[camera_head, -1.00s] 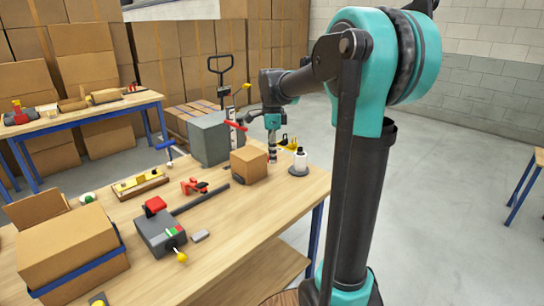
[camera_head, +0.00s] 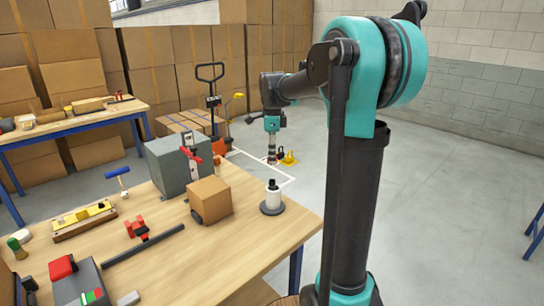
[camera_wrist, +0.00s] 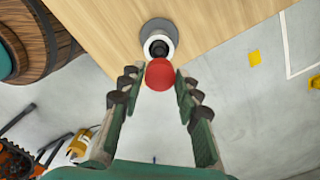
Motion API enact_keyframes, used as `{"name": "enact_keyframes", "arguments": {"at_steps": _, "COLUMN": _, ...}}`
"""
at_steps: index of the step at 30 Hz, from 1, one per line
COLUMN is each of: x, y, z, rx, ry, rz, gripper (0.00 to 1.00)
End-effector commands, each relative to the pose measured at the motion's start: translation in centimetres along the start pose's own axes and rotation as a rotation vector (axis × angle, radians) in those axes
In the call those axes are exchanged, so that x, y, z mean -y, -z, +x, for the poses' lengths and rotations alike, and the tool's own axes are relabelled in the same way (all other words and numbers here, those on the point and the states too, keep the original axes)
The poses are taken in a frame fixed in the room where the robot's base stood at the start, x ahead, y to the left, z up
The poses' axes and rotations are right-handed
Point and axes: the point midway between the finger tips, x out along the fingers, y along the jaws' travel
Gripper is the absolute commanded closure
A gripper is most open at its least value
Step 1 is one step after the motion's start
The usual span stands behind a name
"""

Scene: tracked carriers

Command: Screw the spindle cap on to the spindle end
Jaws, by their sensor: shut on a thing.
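My gripper (camera_wrist: 160,82) is shut on a round red cap (camera_wrist: 159,75), which I take to be the spindle cap. The cap sits between the fingertips. In the wrist view the spindle, a white post (camera_wrist: 151,44) with a black end (camera_wrist: 159,48) on a round grey base (camera_wrist: 158,26), shows just past the cap. The cap overlaps its near edge in the picture, but I cannot see contact. In the head view the spindle (camera_head: 272,200) stands upright near the table's right edge. My gripper (camera_head: 271,157) appears above and behind it, and the cap is too small to make out clearly there.
A cardboard box (camera_head: 211,199) and a grey block (camera_head: 175,160) stand left of the spindle on the table (camera_head: 190,255). A dark rod (camera_head: 145,245) and a red clamp (camera_head: 137,228) lie further left. Open floor (camera_head: 420,200) lies right of the table.

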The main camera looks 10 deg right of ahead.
Motion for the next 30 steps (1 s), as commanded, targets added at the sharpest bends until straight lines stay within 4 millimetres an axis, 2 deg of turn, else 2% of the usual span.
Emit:
{"name": "enact_keyframes", "arguments": {"at_steps": 11, "x": 0.0, "y": 0.0, "z": 0.3, "rx": 0.0, "ry": 0.0, "rz": -0.009, "gripper": 0.82}}
{"name": "enact_keyframes", "arguments": {"at_steps": 30, "x": 0.0, "y": 0.0, "z": 5.2, "rx": 0.0, "ry": 0.0, "rz": -0.009, "gripper": 0.82}}
